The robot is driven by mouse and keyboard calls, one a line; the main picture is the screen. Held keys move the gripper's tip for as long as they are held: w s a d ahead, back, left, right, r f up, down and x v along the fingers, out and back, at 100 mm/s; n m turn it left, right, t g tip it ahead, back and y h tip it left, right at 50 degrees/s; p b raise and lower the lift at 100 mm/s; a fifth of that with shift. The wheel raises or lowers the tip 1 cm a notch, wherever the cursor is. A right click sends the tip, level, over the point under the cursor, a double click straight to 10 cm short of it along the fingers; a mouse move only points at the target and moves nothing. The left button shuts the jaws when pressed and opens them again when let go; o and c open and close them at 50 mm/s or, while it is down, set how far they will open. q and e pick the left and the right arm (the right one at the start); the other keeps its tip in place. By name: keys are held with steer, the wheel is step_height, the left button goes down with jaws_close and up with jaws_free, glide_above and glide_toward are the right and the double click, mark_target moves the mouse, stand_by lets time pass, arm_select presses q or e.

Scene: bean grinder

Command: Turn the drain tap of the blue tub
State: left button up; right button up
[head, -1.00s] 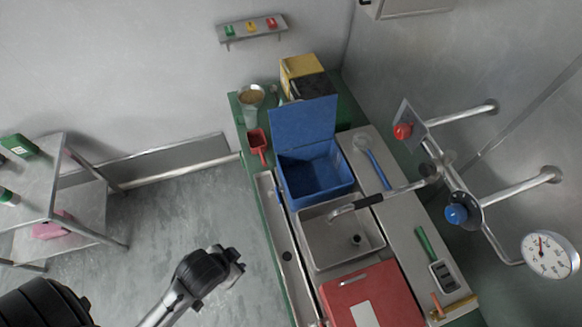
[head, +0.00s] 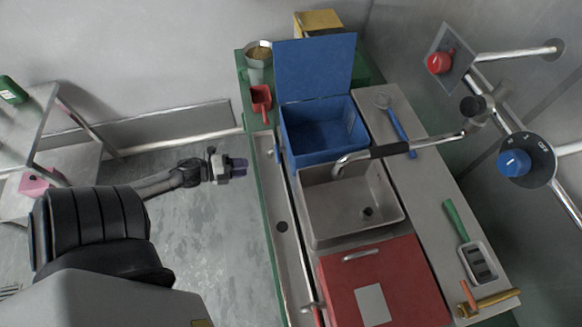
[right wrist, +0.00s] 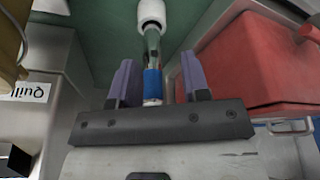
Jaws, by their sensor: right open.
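The blue tub (head: 318,152) stands on the counter behind the sink, its lid raised. In the right wrist view, my right gripper (right wrist: 152,84) is open. A slim piece with a blue sleeve (right wrist: 152,84) and a white round end (right wrist: 152,14) shows between its purple fingers; I cannot tell whether this is the tap. My right gripper is not visible in the head view.
A sink (head: 345,215) with a spout (head: 375,152) sits in front of the tub. A red lidded box (head: 400,285) is nearer; a red container (right wrist: 230,65) fills the wrist view's right. Wall knobs (head: 440,63) are at right.

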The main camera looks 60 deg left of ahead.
mark_target(278, 156)
arm_select(q)
steer(key=shift+w+d+f+m+h+b, duration=0.15)
steer(key=shift+w+d+m+h+b, duration=0.2)
steer(key=shift+w, duration=1.75)
steer(key=shift+w+d+f+m+h+b, duration=0.25)
steer(key=shift+w+d, duration=0.25)
steer(key=shift+w, duration=1.65)
steer(key=shift+w+d+f+m+h+b, duration=0.1)
steer(key=shift+w+d+m+h+b, duration=0.2)
steer(key=shift+w, duration=1.8)
arm_select(e)
steer(key=shift+a+x, duration=0.1)
steer(key=shift+x, duration=0.6)
steer(key=shift+a+x, duration=0.15)
steer(key=shift+x, duration=0.55)
steer(key=shift+s, duration=0.2)
arm_select(q)
jaws_close()
arm_select(e)
steer(key=shift+d, duration=0.1)
arm_select(q)
steer(key=shift+d+r, duration=0.1)
